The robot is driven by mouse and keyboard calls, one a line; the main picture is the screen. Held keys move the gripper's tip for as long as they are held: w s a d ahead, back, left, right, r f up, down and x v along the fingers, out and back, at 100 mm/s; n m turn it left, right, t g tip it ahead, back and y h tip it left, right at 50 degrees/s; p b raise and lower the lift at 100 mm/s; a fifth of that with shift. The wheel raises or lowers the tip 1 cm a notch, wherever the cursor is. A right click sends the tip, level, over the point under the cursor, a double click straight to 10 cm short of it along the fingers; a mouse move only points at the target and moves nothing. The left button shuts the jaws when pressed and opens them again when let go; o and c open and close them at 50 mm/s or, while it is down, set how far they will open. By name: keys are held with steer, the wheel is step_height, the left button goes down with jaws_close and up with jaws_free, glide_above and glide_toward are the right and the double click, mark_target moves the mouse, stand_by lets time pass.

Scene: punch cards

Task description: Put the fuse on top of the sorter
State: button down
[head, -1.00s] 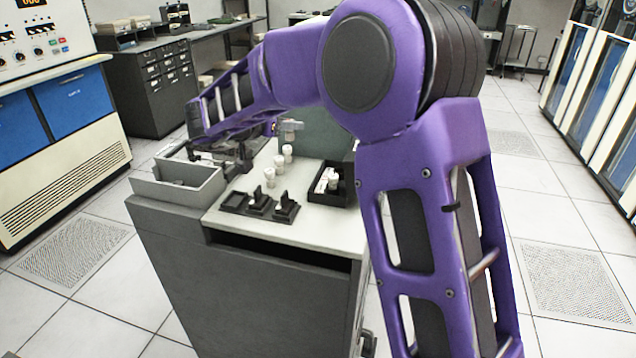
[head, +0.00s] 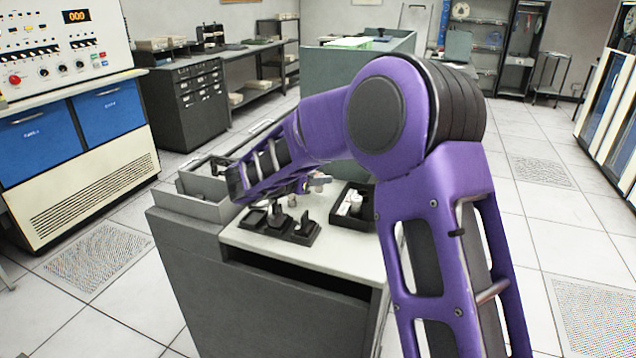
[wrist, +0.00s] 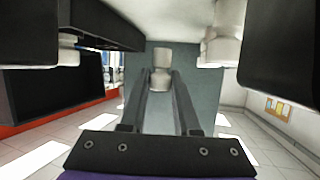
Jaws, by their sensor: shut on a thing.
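In the wrist view my gripper (wrist: 160,84) is shut on a small pale grey-white cylinder with a narrower neck, which looks like the fuse (wrist: 161,70). It sits between the fingertips; whether it touches a surface I cannot tell. In the head view my forearm hides the gripper and the held piece. The sorter appears to be the grey cabinet (head: 290,310) with a pale top (head: 330,248). My arm reaches over that top from the right.
Other pale cylinders (wrist: 222,45) stand close beside the gripper in the wrist view. On the pale top are a black tray (head: 352,222) with white pieces and several small black stands (head: 280,225). A grey open bin (head: 200,208) is at the left edge.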

steer(key=shift+f, duration=0.4)
steer(key=shift+f, duration=0.35)
steer(key=shift+f, duration=0.1)
steer(key=c, duration=0.6)
jaws_free()
steer(key=shift+s+f, duration=0.1)
steer(key=shift+f, duration=0.05)
steer(key=shift+c, duration=0.2)
steer(key=shift+r, duration=0.2)
steer(key=r+p+v, duration=0.1)
steer(key=v, duration=1.1)
steer(key=shift+r, duration=0.1)
